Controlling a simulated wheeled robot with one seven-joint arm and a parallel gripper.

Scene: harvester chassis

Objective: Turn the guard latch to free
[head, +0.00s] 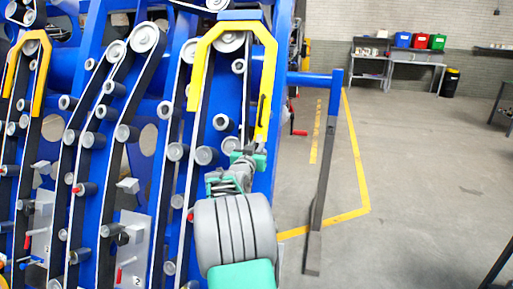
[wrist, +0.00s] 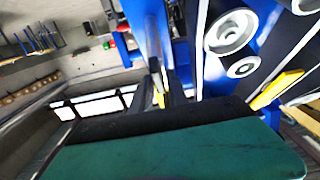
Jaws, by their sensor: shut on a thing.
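The yellow guard (head: 271,75) arches over a belt on the blue chassis in the head view. Its right leg has a dark slot and runs down to my gripper (head: 249,157). My gripper is shut at the lower end of this leg. In the wrist view, the dark fingers of my gripper (wrist: 161,88) close around a small yellow piece (wrist: 160,99), which looks like the guard latch. Most of it is hidden by the fingers, so its angle cannot be told. Part of the yellow guard (wrist: 277,90) also shows at the right of the wrist view.
Pulleys (head: 206,155) and belts crowd the blue chassis left of my gripper. An orange guard (head: 43,75) stands farther left. A blue bar on a grey post (head: 325,170) stands to the right. Beyond it the floor is open, with a bench (head: 410,72) at the back.

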